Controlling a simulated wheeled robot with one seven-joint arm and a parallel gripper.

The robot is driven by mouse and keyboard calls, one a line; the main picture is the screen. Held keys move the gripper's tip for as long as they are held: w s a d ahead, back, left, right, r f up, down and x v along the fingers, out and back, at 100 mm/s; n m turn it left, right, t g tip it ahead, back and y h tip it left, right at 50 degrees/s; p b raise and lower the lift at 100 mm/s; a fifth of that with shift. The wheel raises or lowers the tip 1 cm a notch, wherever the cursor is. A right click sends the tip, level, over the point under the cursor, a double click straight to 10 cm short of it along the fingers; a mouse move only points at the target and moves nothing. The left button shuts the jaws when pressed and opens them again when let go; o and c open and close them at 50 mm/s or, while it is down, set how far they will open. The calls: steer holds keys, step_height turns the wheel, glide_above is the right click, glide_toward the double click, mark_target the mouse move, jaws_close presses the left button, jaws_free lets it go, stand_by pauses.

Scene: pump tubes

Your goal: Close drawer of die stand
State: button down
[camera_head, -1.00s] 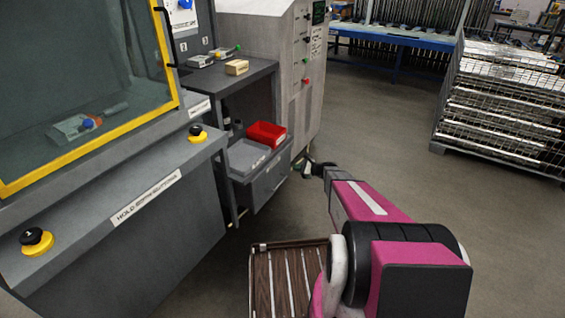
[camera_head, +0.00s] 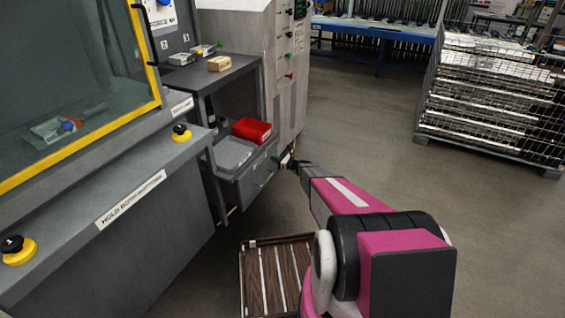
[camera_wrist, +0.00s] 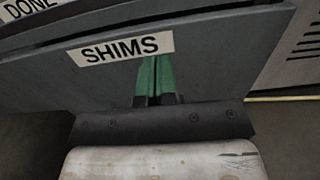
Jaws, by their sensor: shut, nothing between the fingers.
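The die stand (camera_head: 232,76) is a dark grey cabinet at the centre left of the head view. Its drawer (camera_head: 258,178) stands pulled out, with a red bin (camera_head: 252,130) and a grey tray (camera_head: 233,153) showing in it. My gripper (camera_head: 284,160) is at the right end of the drawer front. In the wrist view the green fingers (camera_wrist: 155,76) are shut together and empty, over a grey panel (camera_wrist: 215,62) just under a "SHIMS" label (camera_wrist: 121,49). I cannot tell whether the fingertips touch the panel.
A grey machine with yellow-ringed buttons (camera_head: 181,133) stands at left. A light grey control cabinet (camera_head: 285,70) stands behind the stand. A slatted wooden tray (camera_head: 247,285) is at the bottom, beside my arm. A wire crate (camera_head: 490,85) is at right. The floor (camera_head: 390,150) between is clear.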

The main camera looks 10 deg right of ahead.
mark_target(265, 155)
steer(key=shift+x, duration=1.85)
steer(key=x, duration=0.4)
steer(key=shift+w+a, duration=0.2)
steer(key=shift+s, duration=0.1)
steer(key=v, duration=1.4)
steer(key=s+a+f, duration=0.1)
steer(key=s+a, duration=1.2)
steer(key=s, duration=0.1)
steer(key=x, duration=1.4)
steer(key=shift+s+f, duration=0.1)
steer(key=shift+f, duration=0.1)
